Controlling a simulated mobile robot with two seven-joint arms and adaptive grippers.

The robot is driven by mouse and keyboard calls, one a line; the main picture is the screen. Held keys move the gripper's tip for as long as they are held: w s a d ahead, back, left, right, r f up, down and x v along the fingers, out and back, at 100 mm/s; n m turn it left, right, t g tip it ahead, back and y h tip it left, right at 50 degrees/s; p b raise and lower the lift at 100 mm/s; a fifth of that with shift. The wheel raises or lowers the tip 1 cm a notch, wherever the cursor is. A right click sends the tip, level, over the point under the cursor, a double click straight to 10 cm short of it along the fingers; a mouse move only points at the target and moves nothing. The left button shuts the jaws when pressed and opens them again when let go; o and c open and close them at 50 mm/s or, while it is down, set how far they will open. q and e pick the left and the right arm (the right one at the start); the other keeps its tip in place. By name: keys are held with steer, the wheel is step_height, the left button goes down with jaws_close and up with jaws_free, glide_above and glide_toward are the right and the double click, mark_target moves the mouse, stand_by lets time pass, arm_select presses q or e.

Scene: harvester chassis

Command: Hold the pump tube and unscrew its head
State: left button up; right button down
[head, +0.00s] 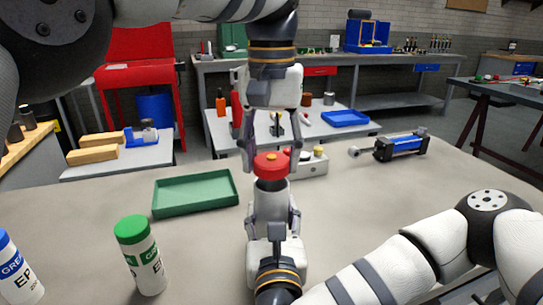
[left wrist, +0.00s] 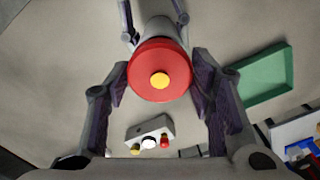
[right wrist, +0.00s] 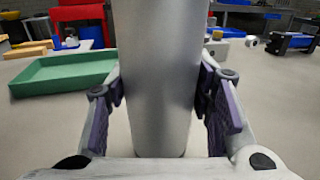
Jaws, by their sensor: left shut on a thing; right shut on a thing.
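The pump tube (right wrist: 160,90) is a smooth grey metal cylinder standing upright; it also shows in the head view (head: 271,200). Its head (head: 271,165) is a red round cap with a yellow centre, seen from above in the left wrist view (left wrist: 160,75). My left gripper (head: 271,160) comes down from above, its fingers on both sides of the red head, shut on it. My right gripper (head: 271,217) comes from the near side, shut on the tube below the head, one finger on each side. The tube's lower part is hidden in the head view by my right gripper.
A green tray (head: 195,192) lies left of the tube. A small box with buttons (head: 313,163) stands behind it. A blue-and-black cylinder (head: 398,145) lies back right. A green-capped bottle (head: 140,255) and a blue-capped one (head: 17,270) stand front left. The table's right middle is clear.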

mark_target(270, 156)
arm_select(q)
steer(key=shift+r, duration=2)
arm_select(e)
steer(key=c, duration=0.7)
jaws_free()
steer(key=s, duration=1.1)
steer(key=shift+s+d+f, duration=0.1)
steer(key=shift+s+d, duration=0.05)
steer(key=shift+d, duration=0.15)
steer(key=shift+s+d, duration=0.1)
steer(key=shift+s, duration=0.25)
arm_select(q)
steer(key=shift+a, duration=0.1)
